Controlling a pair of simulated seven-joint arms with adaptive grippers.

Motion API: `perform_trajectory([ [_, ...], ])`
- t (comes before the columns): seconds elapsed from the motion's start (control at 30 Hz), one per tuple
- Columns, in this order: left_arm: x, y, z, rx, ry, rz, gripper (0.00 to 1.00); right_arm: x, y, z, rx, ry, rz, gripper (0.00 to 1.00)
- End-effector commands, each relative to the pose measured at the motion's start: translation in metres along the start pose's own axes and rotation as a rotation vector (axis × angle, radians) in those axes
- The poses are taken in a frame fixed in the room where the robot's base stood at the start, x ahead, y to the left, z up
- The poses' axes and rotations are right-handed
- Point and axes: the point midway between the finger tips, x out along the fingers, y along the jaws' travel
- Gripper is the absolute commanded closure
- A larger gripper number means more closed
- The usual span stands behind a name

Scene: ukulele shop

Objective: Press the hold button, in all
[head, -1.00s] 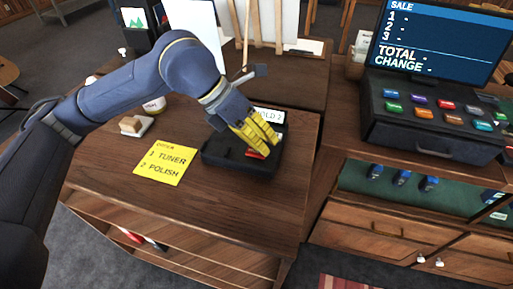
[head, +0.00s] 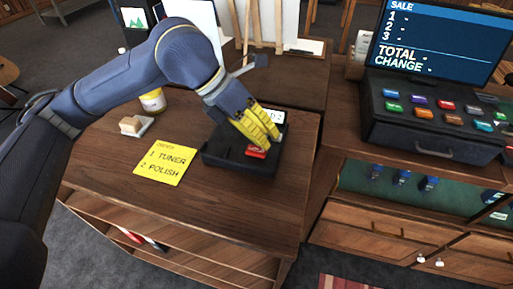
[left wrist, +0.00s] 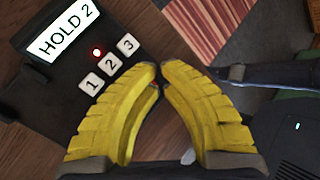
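A black phone-like box (head: 222,157) sits on the wooden counter. In the left wrist view its display (left wrist: 62,31) reads HOLD 2, beside a small lit red light (left wrist: 97,52) and white keys 1 (left wrist: 92,84), 2 (left wrist: 110,64) and 3 (left wrist: 128,45). In the head view a red part (head: 256,151) shows on the box just below the fingers. My left gripper (head: 268,141) has its yellow fingers over the right part of the box, fingertips together and empty. Whether they touch it I cannot tell. The fingers partly hide the display in the head view. My right gripper is not in view.
A yellow order card (head: 165,166) reads 1 TUNER, 2 POLISH. A jar (head: 153,100) and a wooden block (head: 131,124) stand left of the box. A register (head: 430,120) with coloured keys is at right. The counter front is clear.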

Motion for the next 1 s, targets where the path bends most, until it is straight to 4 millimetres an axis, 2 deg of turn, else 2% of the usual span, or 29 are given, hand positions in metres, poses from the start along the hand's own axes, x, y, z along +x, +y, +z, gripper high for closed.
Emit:
perform_trajectory([
  [0.6, -0.036, -0.019, 0.019, 0.001, -0.001, 0.000, 1.00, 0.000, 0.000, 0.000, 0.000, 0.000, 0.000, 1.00],
  [1.0, -0.038, -0.021, 0.021, 0.000, 0.000, 0.000, 1.00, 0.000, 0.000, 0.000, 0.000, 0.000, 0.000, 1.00],
])
